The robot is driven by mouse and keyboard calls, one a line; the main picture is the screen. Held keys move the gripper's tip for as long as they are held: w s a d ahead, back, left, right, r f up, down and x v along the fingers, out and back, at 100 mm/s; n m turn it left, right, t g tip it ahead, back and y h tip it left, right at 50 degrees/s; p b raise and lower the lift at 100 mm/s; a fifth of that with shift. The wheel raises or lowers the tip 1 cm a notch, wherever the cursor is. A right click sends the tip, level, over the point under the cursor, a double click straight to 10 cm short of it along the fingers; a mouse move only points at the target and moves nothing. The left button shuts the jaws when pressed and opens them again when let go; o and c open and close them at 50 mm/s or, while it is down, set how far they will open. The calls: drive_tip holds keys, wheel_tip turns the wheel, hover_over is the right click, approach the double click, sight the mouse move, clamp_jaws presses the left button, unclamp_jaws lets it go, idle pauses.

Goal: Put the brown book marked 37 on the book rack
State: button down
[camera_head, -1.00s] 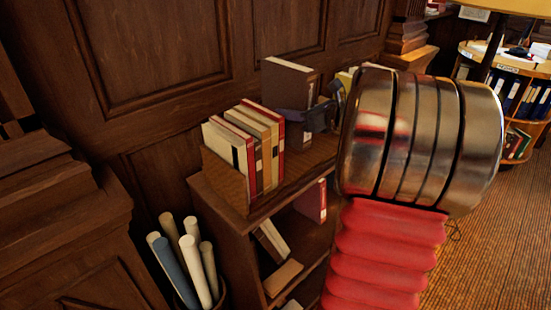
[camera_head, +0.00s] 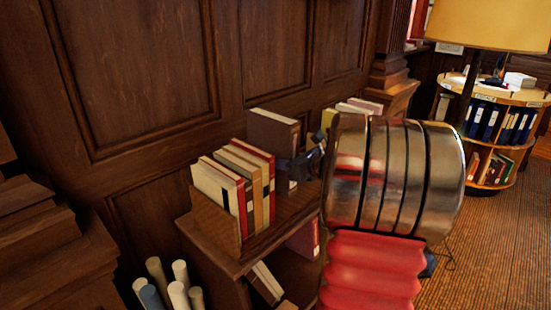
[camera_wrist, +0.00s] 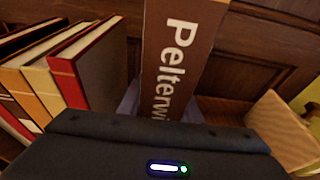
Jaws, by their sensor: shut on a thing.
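The brown book (camera_head: 273,136) stands upright in my gripper (camera_head: 300,163), which is shut on it. In the wrist view the brown book (camera_wrist: 182,50) shows a spine with the white letters "Pelterwi", the rest cut off by my gripper; no 37 can be read. The book rack (camera_head: 216,216) is the wooden top of a small shelf unit, with a row of several books at its left end. The held book is beside the red book (camera_wrist: 95,65) at that row's right end, with a gap between them. Whether its lower edge touches the rack is hidden.
More books (camera_head: 358,107) stand at the right end, past a wooden end piece (camera_wrist: 280,130). Rolled papers (camera_head: 178,292) stand at lower left. A panelled wall (camera_head: 140,70) rises close behind. A lamp (camera_head: 490,25) and a round bookcase (camera_head: 500,100) are far right.

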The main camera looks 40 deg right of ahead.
sight(277, 176)
drive_tip(key=shift+f, duration=1.1)
drive_tip(key=shift+f, duration=1.85)
drive_tip(key=c, duration=1.3)
unclamp_jaws()
drive_tip(key=shift+f, duration=0.25)
drive_tip(key=shift+s+r, duration=0.1)
drive_tip(key=shift+r, duration=0.05)
drive_tip(key=v, duration=1.2)
